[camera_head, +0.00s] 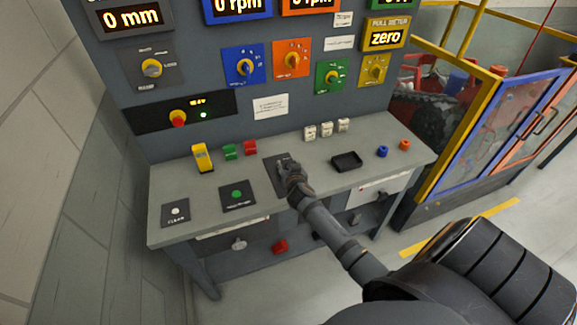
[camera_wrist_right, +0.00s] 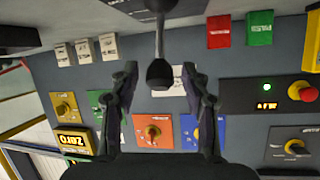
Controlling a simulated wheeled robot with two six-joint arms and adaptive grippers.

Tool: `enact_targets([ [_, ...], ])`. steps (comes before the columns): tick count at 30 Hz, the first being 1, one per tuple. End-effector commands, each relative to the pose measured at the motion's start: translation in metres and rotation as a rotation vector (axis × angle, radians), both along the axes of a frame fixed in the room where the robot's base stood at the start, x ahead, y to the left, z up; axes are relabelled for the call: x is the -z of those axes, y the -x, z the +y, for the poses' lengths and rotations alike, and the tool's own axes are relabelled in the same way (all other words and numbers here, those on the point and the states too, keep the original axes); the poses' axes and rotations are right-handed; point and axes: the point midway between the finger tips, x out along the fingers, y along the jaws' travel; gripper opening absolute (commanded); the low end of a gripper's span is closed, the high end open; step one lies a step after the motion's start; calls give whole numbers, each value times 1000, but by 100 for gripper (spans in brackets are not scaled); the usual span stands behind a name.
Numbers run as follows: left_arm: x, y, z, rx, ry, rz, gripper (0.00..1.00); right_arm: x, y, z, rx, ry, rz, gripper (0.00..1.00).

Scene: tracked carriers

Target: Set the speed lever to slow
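The lever (camera_wrist_right: 160,45), which I take for the speed lever, has a grey stem and a dark knob. In the right wrist view it hangs from the top centre, with its knob between the two fingers. My right gripper (camera_wrist_right: 160,75) is open around the knob, with a visible gap on both sides. In the head view my right gripper (camera_head: 287,165) is over the dark lever plate (camera_head: 272,176) on the grey console, hiding the lever and any slow marking. My left gripper is not in view.
The console top (camera_head: 215,185) holds a black tray (camera_head: 346,162), green button (camera_head: 237,195), white button (camera_head: 176,211), yellow block (camera_head: 202,158) and several small labelled blocks. Behind stands the panel with coloured dials and a red stop button (camera_head: 179,118). A caged machine stands at right.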

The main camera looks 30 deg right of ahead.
Motion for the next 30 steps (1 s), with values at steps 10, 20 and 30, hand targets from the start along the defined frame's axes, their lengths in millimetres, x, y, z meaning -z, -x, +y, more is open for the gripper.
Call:
enact_targets([
  [10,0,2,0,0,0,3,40,0,0,0,0,0,0,0],
  [20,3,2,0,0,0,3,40,-1,-3,-1,0,1,-2,0],
  [30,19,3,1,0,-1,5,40,-14,-35,-8,-1,2,-8,0],
])
